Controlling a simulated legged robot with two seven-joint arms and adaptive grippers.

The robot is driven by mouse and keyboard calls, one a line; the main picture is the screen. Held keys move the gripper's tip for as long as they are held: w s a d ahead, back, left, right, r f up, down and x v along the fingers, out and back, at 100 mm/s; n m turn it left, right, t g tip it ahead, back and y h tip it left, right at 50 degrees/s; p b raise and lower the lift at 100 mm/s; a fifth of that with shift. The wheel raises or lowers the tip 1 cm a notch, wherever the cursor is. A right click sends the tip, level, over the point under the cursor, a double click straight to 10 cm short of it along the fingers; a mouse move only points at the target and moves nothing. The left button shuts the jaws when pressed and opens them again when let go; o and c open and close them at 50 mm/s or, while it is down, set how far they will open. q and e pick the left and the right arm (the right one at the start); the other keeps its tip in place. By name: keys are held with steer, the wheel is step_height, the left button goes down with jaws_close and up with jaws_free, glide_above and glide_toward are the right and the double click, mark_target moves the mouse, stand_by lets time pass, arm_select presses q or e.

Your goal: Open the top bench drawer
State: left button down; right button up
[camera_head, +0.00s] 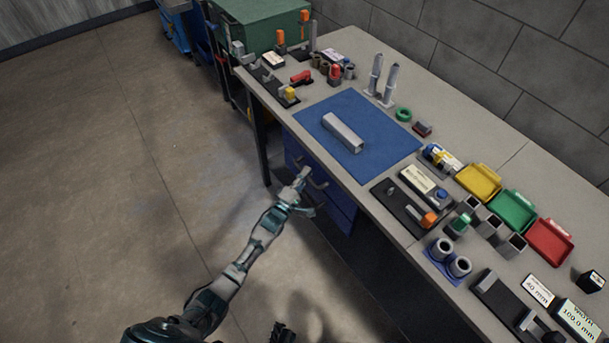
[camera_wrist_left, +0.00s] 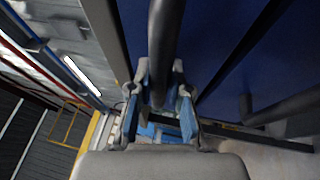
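My left gripper (camera_head: 303,187) is at the drawer fronts, by the dark bar handles. In the left wrist view a dark bar handle (camera_wrist_left: 165,45) runs between the two fingers of my left gripper (camera_wrist_left: 163,105). The fingers stand on both sides of the bar, apart from each other; contact with it is not clear. A second bar handle (camera_wrist_left: 290,106) is to the right.
The worktop (camera_head: 440,90) carries a blue mat (camera_head: 375,150) with a grey bar (camera_head: 343,132), several small tools, and yellow, green and red trays (camera_head: 549,242). A green box (camera_head: 258,22) is at the far end. The floor (camera_head: 130,170) left of the bench is clear.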

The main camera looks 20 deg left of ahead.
arm_select(q)
steer(key=shift+s+f, duration=0.1)
steer(key=shift+f, duration=0.05)
steer(key=s+a+p, duration=0.3)
steer(key=s+a, duration=0.5)
steer(key=s, duration=0.2)
steer(key=s+a+p, duration=0.4)
steer(key=s+a, duration=0.3)
steer(key=s, duration=0.4)
steer(key=shift+a+f, duration=0.25)
steer(key=shift+a, duration=0.1)
arm_select(e)
steer(key=s+d+f, duration=0.2)
steer(key=s+f, duration=0.8)
steer(key=f, duration=0.5)
steer(key=shift+s+d+f+g, duration=0.15)
steer(key=shift+s+f+g, duration=0.15)
steer(key=shift+g, duration=0.1)
arm_select(q)
steer(key=c, duration=1.1)
jaws_free()
steer(key=shift+w, duration=0.1)
steer(key=shift+r, duration=0.15)
steer(key=shift+w, duration=0.1)
